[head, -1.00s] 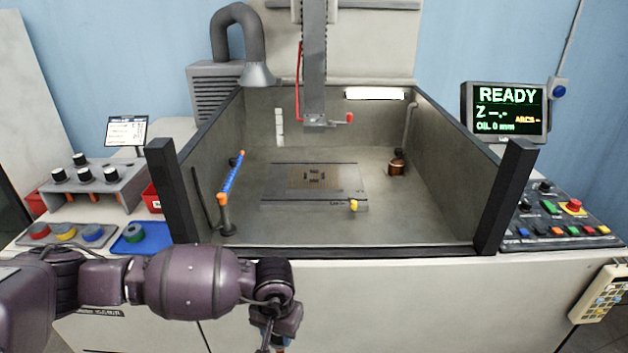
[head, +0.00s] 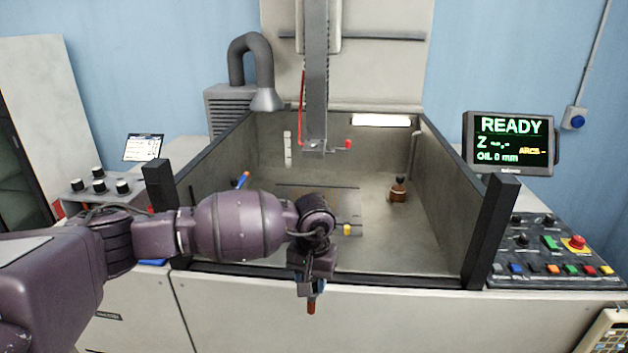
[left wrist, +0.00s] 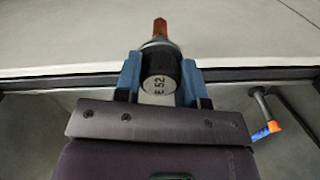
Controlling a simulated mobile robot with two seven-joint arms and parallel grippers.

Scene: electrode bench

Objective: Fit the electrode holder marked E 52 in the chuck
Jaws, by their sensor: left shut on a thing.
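My left gripper (head: 311,287) is in front of the tank's front wall in the head view. In the left wrist view its blue fingers (left wrist: 158,82) are shut on the electrode holder (left wrist: 155,84), a dark cylinder whose pale end face reads E 52. A copper-coloured electrode tip (left wrist: 160,28) sticks out of the holder, and in the head view this tip (head: 311,307) points down below the fingers. The chuck (head: 314,148) hangs at the bottom of the grey vertical column over the tank, with a red-knobbed lever (head: 347,144) at its right. My right gripper is not in view.
The tank's dark front rim (head: 400,277) and corner posts (head: 490,230) stand between my gripper and the tank floor. A copper-brown object (head: 398,190) stands inside at right.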

